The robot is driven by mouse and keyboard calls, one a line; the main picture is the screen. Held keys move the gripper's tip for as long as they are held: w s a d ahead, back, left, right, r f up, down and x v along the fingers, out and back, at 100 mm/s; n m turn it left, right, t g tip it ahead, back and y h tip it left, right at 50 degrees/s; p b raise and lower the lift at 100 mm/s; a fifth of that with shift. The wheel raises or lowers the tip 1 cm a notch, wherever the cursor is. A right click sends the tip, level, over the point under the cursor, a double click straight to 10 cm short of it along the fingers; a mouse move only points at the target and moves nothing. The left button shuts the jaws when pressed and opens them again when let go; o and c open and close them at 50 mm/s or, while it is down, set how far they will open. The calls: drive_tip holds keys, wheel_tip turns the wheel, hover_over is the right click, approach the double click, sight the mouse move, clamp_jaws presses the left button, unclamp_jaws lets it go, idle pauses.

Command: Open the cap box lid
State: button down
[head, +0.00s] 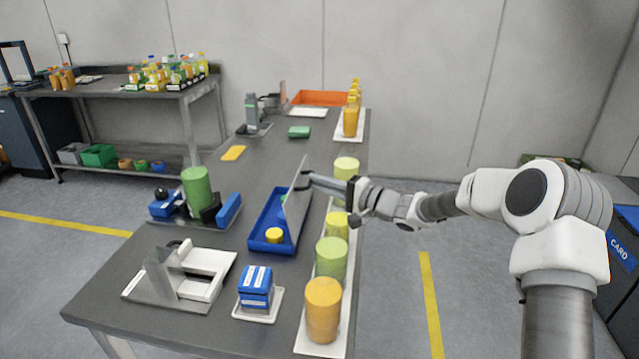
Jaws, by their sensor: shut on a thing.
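The cap box (257,238) is a blue tray-like box in the middle of the table. Its grey lid (298,190) stands raised and tilted at the box's right side, so the left part of the box is uncovered. A yellow cap (274,235) shows inside near the front, and a bit of green shows beside the lid. My gripper (308,180) comes in from the right and is shut on the lid near its upper edge. The fingertips are small and partly hidden against the lid.
A row of green, yellow and orange cylinders (323,308) stands on a white strip right of the box, below my arm. A blue fixture with a green cylinder (197,188) stands to the left. A white-grey device (180,275) and a blue carton (256,285) stand in front.

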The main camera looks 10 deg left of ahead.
drive_tip(key=d, duration=0.1)
drive_tip(key=d+f+y+p, duration=0.1)
drive_tip(key=shift+d+f+m, duration=0.25)
drive_tip(key=shift+d+m, duration=0.05)
drive_tip(key=c, duration=0.9)
unclamp_jaws()
drive_tip(key=v, duration=0.5)
drive_tip(key=p+v, duration=0.1)
drive_tip(key=v, duration=0.5)
drive_tip(key=p+v, duration=0.1)
drive_tip(key=v, duration=0.5)
drive_tip(key=shift+s+f, duration=0.2)
drive_tip(key=shift+f, duration=0.1)
